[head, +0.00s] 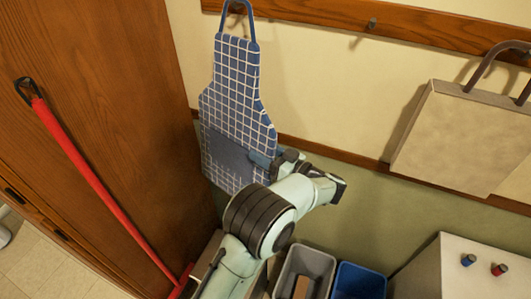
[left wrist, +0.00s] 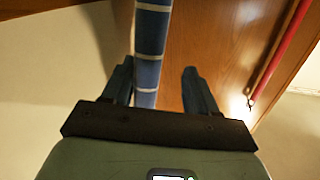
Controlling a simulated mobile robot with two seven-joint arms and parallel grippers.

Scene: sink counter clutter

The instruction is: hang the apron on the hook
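The blue apron with a white grid (head: 236,100) hangs upright against the wall at the upper middle of the head view. Its blue neck loop (head: 252,22) reaches up to a dark peg (head: 237,8) on the wooden rail, at the picture's top edge; whether the loop sits fully over it is hard to tell. My left gripper (head: 264,160) is at the apron's lower right edge. In the left wrist view its fingers (left wrist: 158,68) are spread apart, with the apron's edge (left wrist: 149,50) showing between them, nearer the left finger. My right gripper is not in view.
Another peg (head: 371,23) on the rail is bare. A beige bag (head: 460,135) hangs at the right. A red-handled tool (head: 95,180) leans by the wooden door. Grey (head: 305,262) and blue (head: 358,280) bins stand below, beside a white cabinet (head: 455,270).

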